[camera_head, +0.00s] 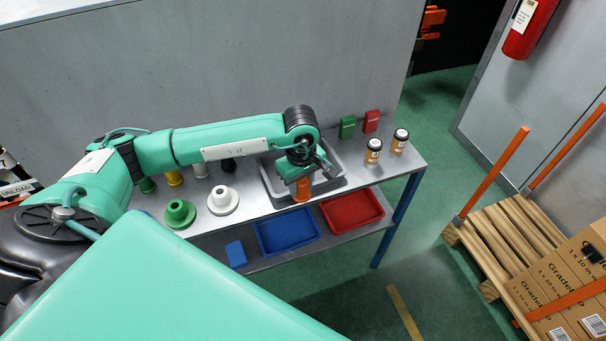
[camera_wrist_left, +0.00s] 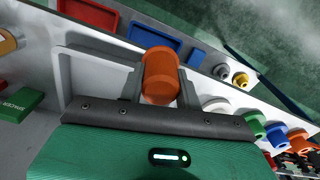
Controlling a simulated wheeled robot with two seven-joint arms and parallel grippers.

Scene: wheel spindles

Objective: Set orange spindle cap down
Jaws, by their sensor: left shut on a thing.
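The orange spindle cap (camera_head: 303,191) is a small cylinder held in my left gripper (camera_head: 302,181), near the front side of the grey tray (camera_head: 334,189) on the bench. In the left wrist view the orange cap (camera_wrist_left: 160,75) sits between the two fingers of my left gripper (camera_wrist_left: 160,88), which is shut on it. I cannot tell whether the cap touches the tray. My right gripper is not in view.
On the bench left of the tray stand a white spindle (camera_head: 223,199), a green spindle (camera_head: 179,213) and several small caps. Two jars (camera_head: 373,150) and green and red boxes (camera_head: 371,121) stand right. Blue (camera_head: 288,233) and red bins (camera_head: 352,210) sit lower.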

